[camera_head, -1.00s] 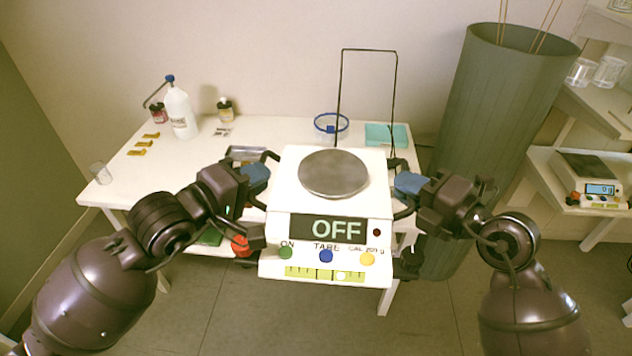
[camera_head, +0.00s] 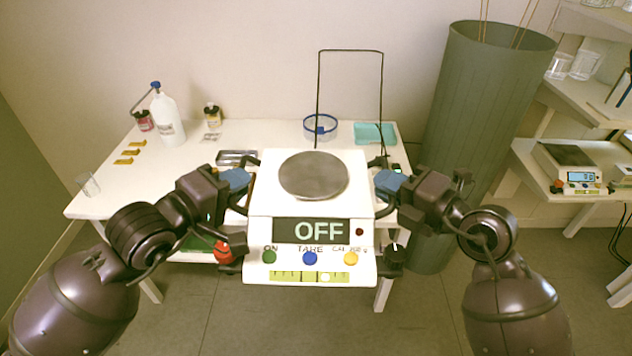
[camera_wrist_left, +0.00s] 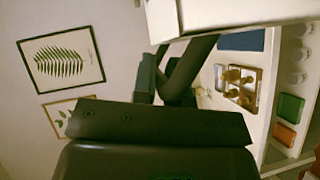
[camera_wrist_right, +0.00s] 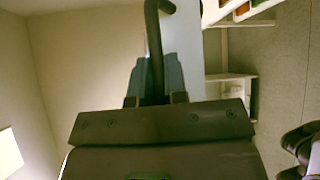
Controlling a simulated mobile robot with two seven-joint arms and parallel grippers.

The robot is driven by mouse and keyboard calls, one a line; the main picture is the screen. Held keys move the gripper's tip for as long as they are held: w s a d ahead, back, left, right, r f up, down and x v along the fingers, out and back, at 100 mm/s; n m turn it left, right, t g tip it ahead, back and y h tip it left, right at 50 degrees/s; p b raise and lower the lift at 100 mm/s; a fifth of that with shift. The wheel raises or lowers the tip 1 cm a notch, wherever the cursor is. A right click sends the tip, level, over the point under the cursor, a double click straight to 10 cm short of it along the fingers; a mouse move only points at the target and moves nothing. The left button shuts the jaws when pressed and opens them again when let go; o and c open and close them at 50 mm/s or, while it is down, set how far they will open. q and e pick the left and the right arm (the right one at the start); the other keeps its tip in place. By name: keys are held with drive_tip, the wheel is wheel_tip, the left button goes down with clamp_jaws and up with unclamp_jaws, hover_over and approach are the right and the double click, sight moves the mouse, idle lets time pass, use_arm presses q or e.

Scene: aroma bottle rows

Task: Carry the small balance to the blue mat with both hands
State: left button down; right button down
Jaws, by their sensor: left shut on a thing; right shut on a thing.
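The small balance (camera_head: 265,232) is white, with a round metal pan, a display reading OFF and green, blue and yellow buttons. It is held level in the air in front of the white table. My left gripper (camera_head: 243,182) is shut on its left side and my right gripper (camera_head: 382,184) on its right side. A white part of the balance (camera_wrist_left: 235,12) crosses the top of the left wrist view. A flat dark blue patch (camera_wrist_left: 243,40) shows beyond it there; I cannot tell whether it is the blue mat. No blue mat is clear in the head view.
The white table (camera_head: 115,190) carries a white bottle (camera_head: 168,122), small dark bottles, a blue-rimmed glass dish (camera_head: 320,130) and a teal tray (camera_head: 372,133). A tall green bin (camera_head: 478,110) stands right of it. Another balance (camera_head: 565,155) sits on the right shelf. Open floor lies in front.

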use_arm(q)
drive_tip(key=shift+d, duration=0.1)
use_arm(e)
drive_tip(key=shift+a+r, duration=0.15)
drive_tip(key=shift+a, duration=0.05)
